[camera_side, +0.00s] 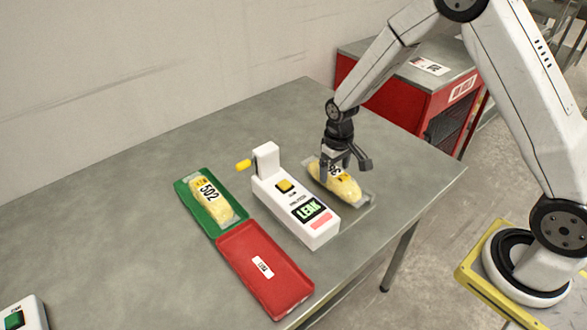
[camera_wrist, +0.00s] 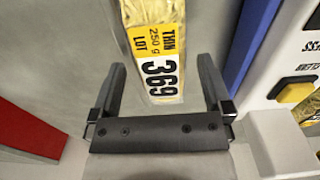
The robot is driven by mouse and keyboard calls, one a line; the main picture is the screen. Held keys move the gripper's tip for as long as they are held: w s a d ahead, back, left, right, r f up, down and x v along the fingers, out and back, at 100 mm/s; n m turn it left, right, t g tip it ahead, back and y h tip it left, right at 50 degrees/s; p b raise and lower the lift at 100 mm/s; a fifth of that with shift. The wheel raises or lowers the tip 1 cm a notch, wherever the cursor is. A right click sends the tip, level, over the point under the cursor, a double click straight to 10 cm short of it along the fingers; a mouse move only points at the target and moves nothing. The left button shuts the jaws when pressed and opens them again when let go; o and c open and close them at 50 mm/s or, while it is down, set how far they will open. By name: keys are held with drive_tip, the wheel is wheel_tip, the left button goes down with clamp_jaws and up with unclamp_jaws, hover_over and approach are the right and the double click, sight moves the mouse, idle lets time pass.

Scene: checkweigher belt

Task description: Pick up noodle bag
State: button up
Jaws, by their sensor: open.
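A noodle bag (camera_side: 343,188) with yellow contents and clear ends lies to the right of the white tester, part hidden by my gripper. In the wrist view the bag (camera_wrist: 154,10) has a yellow and white label reading "THIN 250 g LOT 369". My gripper (camera_side: 345,166) is above the bag, pointing down. In the wrist view its two dark fingers (camera_wrist: 162,75) are spread, with the labelled end of the bag showing between them and gaps on both sides. I cannot tell the height left between fingertips and bag.
The white tester (camera_side: 295,208), with a yellow button and a display reading "LEAK", stands close left of the bag. A green tray (camera_side: 185,195) holds another bag (camera_side: 211,201) marked 502. A red tray (camera_side: 245,250) is empty. A red cabinet (camera_side: 400,105) stands behind the table.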

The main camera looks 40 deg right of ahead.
drive_tip(key=shift+f, duration=0.25)
idle(0.3)
clamp_jaws()
